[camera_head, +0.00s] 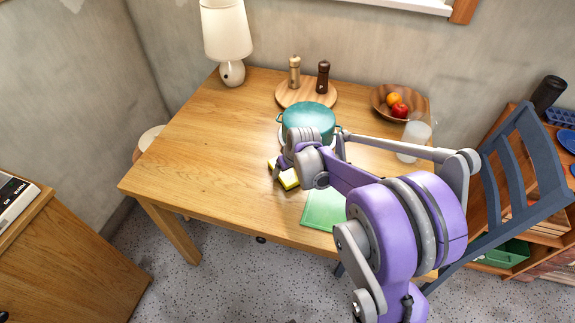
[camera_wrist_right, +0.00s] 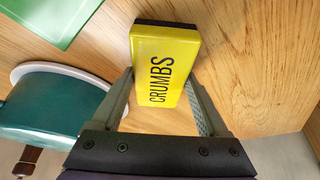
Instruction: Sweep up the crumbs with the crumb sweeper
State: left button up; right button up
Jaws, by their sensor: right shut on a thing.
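The yellow crumb sweeper (camera_head: 289,179) with a dark edge is at the table (camera_head: 215,130), near its front edge and left of the green mat. In the right wrist view the sweeper (camera_wrist_right: 165,62) shows the word CRUMBS. My right gripper (camera_head: 282,170) is shut on it, with one finger on each side; the wrist view shows the fingers (camera_wrist_right: 165,88) too. I cannot tell whether the sweeper touches the tabletop. No crumbs can be made out; my right arm hides part of the table. My left gripper is not in view.
A teal pot (camera_head: 308,115) on a white plate stands just behind my right gripper. A green mat (camera_head: 321,210) lies to its right. A frosted cup (camera_head: 414,138), fruit bowl (camera_head: 380,102), shaker board (camera_head: 290,98) and lamp (camera_head: 230,72) stand farther back. The table's left part is clear.

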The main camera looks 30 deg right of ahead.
aim_at(281, 180)
jog(key=shift+s+a, duration=1.25)
jog(key=shift+a, duration=0.25)
jog(key=shift+s+a+f, duration=0.15)
jog(key=shift+s+a, duration=1.15)
jog(key=shift+a, duration=0.2)
jog(key=shift+s+a, duration=1.2)
jog(key=shift+a, duration=0.2)
jog(key=shift+p, duration=0.3)
jog(key=shift+w+r+p, duration=0.1)
jog(key=shift+r+p, duration=2.15)
jog(key=shift+r, duration=0.9)
